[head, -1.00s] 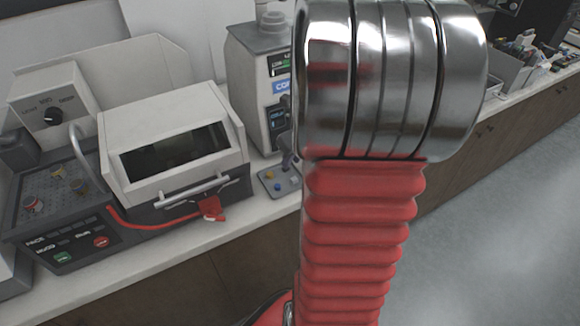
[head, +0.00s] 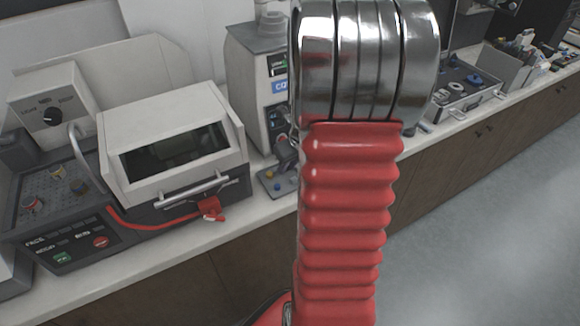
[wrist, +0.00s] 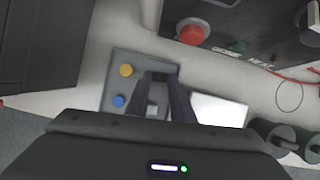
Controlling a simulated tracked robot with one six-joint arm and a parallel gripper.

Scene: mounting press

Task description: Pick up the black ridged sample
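A small grey tray (wrist: 128,92) lies under my gripper (wrist: 161,80) in the wrist view. It holds a yellow round sample (wrist: 126,70) and a blue round sample (wrist: 118,101). A small dark patch shows between my fingertips, which could be the black ridged sample; its ridges cannot be made out. A pale grey piece shows nearer the palm between the fingers. The two fingers stand apart, pointing down at the tray's right part. In the head view the tray (head: 270,184) sits on the counter, with my gripper (head: 286,164) low over its back right; my red arm hides the rest.
A grey machine (head: 256,90) stands just behind the tray. A white press with a window (head: 170,150) stands left, with a red handle piece (head: 210,208) at its front. A case with blue parts (head: 465,88) is right, past my arm. The counter's front edge is close.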

